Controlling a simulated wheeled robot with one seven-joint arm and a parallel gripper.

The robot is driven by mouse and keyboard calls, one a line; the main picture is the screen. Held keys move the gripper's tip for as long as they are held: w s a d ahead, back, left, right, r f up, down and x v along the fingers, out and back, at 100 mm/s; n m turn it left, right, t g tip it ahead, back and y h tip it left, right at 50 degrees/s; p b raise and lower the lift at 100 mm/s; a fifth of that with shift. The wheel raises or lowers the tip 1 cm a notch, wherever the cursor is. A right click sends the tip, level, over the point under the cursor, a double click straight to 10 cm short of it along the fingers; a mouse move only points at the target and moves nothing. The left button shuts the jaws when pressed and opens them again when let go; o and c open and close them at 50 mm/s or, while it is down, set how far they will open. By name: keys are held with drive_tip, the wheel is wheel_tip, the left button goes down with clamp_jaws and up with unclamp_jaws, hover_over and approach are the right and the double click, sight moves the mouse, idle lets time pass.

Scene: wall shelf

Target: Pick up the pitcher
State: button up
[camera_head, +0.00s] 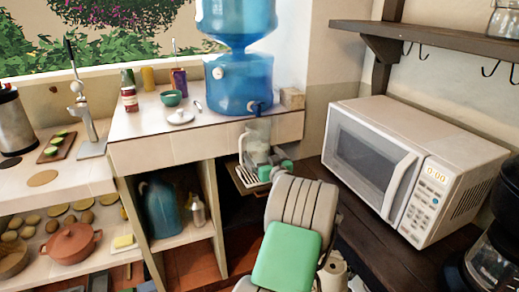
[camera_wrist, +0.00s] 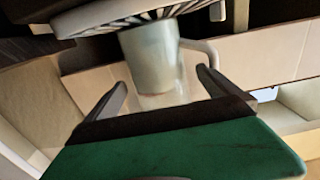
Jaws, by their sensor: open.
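The pale translucent pitcher (camera_head: 257,139) stands on a slatted tray (camera_head: 246,178) in front of the white cabinet, below the blue water dispenser. Its handle is on its left side in the head view. My gripper (camera_head: 270,166) is open, just in front of the pitcher's lower part and hiding some of it. In the wrist view the pitcher (camera_wrist: 152,62) appears upside down below the tray rim (camera_wrist: 85,20), with its handle to the right. There my open gripper (camera_wrist: 161,77) has a finger towards each side of it. I cannot tell whether either finger touches it.
A white microwave (camera_head: 400,165) stands on the dark counter at right, close to my arm. The blue dispenser (camera_head: 240,80) sits on the cabinet top above. A blue jug (camera_head: 162,207) stands in the open compartment at left. A coffee maker (camera_head: 497,245) is at lower right.

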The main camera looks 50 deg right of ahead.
sight(259, 148)
drive_tip(key=x, duration=0.4)
drive_tip(key=shift+d, duration=0.15)
drive_tip(key=shift+c, duration=0.4)
drive_tip(key=c, duration=1.9)
drive_tip(key=shift+r, duration=0.2)
drive_tip(key=shift+c, duration=0.7)
drive_tip(key=shift+r, duration=0.1)
